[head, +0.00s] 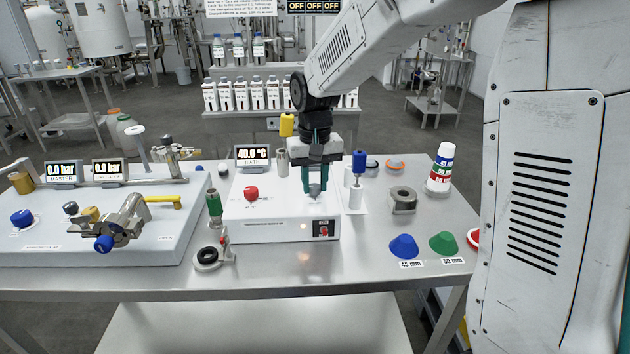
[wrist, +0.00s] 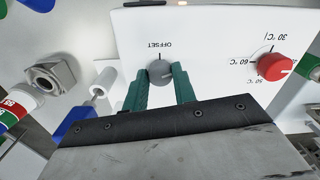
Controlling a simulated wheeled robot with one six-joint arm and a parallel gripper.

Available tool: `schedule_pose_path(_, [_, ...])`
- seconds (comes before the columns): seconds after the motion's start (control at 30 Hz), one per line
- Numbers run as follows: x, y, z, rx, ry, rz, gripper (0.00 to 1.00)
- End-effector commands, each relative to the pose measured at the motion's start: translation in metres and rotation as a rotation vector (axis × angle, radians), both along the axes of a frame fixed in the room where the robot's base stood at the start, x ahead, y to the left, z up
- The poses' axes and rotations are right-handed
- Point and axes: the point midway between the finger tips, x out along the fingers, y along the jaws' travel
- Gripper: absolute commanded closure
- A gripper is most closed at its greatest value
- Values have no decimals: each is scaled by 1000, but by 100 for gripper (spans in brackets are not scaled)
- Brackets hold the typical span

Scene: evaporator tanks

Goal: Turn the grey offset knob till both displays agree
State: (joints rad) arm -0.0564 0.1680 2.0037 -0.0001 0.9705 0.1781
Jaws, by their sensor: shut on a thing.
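The grey offset knob (wrist: 160,72) is on the white front panel, below its printed OFFSET word, which reads upside down in the wrist view. My gripper (wrist: 159,86) has its two green fingers on either side of the knob, shut on it. In the head view my gripper (head: 315,180) points straight down onto the knob (head: 315,191) on the white bath unit (head: 270,215). The BATH display (head: 253,153) reads 40.0 °C. I see no second temperature display; my arm hides part of the area behind it.
A red dial knob (head: 251,193) with a temperature scale sits left of my gripper. Two pressure displays at the left, MASTER (head: 62,171) and another (head: 110,169), both read 0.0 bar.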

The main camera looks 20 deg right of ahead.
Motion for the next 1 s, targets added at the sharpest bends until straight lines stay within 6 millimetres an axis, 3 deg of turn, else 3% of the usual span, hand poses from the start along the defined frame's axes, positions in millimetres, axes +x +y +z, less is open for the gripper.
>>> schedule_pose_path(0.03, [1, 0, 1, 1, -4, 0, 65])
schedule_pose_path(0.1, [1, 0, 1, 0, -3, 0, 51])
schedule_pose_path(0.43, [1, 0, 5, 0, -2, 1, 51])
schedule_pose_path(0.8, [1, 0, 63, 0, -5, 0, 51])
schedule_pose_path(1.0, [1, 0, 78, 0, -2, 0, 51])
